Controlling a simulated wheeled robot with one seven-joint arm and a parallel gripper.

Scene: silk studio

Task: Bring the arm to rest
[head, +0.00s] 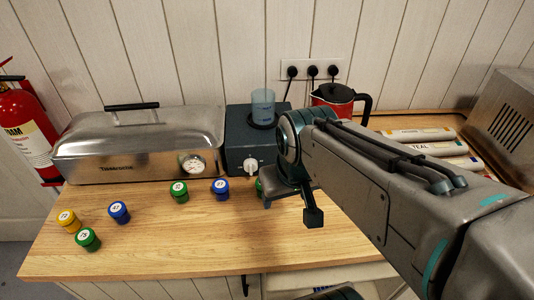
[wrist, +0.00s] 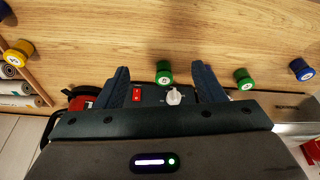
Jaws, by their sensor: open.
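My gripper (head: 292,206) is in the middle of the head view, above the wooden counter and in front of the grey hot plate. In the wrist view its two dark fingers (wrist: 163,74) are spread wide apart. A green-capped jar (wrist: 164,72) shows between them, touching neither finger as far as I can see. My gripper is empty. In the head view my arm reaches in from the lower right and hides part of the counter. A green jar (head: 259,187) is mostly hidden beside my gripper there.
The counter (head: 190,240) holds green jars (head: 179,192), blue jars (head: 220,189) and a yellow jar (head: 68,221). Behind stand a steel steamer (head: 135,150), the grey hot plate (head: 245,145) with a beaker (head: 263,105), and a red kettle (head: 334,98). The front middle is clear.

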